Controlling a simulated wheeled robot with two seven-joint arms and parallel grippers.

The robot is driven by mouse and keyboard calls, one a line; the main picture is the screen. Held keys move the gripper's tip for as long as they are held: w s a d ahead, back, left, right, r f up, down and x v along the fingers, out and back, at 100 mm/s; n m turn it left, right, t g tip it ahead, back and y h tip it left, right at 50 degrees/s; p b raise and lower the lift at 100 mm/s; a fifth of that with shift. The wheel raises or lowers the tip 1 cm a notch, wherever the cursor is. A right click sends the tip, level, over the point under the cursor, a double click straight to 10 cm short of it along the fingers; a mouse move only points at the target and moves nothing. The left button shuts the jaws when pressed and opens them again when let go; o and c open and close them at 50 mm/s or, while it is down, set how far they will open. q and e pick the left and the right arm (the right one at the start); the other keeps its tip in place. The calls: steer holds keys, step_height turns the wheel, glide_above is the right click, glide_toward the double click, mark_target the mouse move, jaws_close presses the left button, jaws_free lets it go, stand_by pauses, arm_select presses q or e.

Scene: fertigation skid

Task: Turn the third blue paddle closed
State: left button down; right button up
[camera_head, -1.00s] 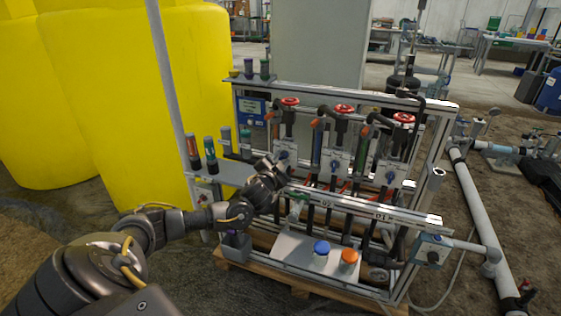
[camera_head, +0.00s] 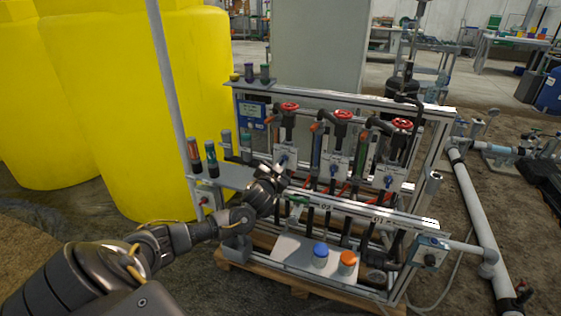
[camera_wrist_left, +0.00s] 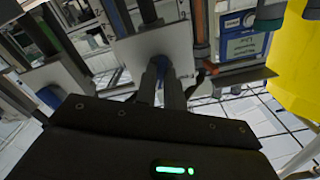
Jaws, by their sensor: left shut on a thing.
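The skid carries three white valve plates in a row, each with a blue paddle. The rail in front is marked 02 and 01 toward the right, so the leftmost blue paddle (camera_head: 283,158) is the third. My left gripper (camera_head: 281,174) is at this paddle, reaching from the front left and below. In the left wrist view the fingers (camera_wrist_left: 166,82) are closed around the blue paddle (camera_wrist_left: 160,63), in front of its white plate. The fingers hide most of the paddle, so its exact angle is unclear. The middle paddle (camera_head: 334,172) and the right paddle (camera_head: 388,181) stand free. My right gripper is out of view.
Red handwheels (camera_head: 342,115) sit above the plates. A metal rail (camera_head: 350,206) runs in front of and below the paddles, close to my gripper. A blue-capped bottle (camera_head: 320,251) and an orange-capped one (camera_head: 347,259) stand lower down. Yellow tanks (camera_head: 130,100) stand left.

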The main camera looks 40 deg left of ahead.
arm_select(q)
steer(key=n+p, duration=0.2)
steer(key=n, duration=0.2)
steer(key=shift+p, duration=0.3)
steer(key=shift+n+p, duration=0.3)
steer(key=shift+n, duration=0.5)
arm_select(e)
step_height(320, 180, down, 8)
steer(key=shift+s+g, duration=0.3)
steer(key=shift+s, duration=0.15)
arm_select(q)
steer(key=c, duration=1.5)
jaws_free()
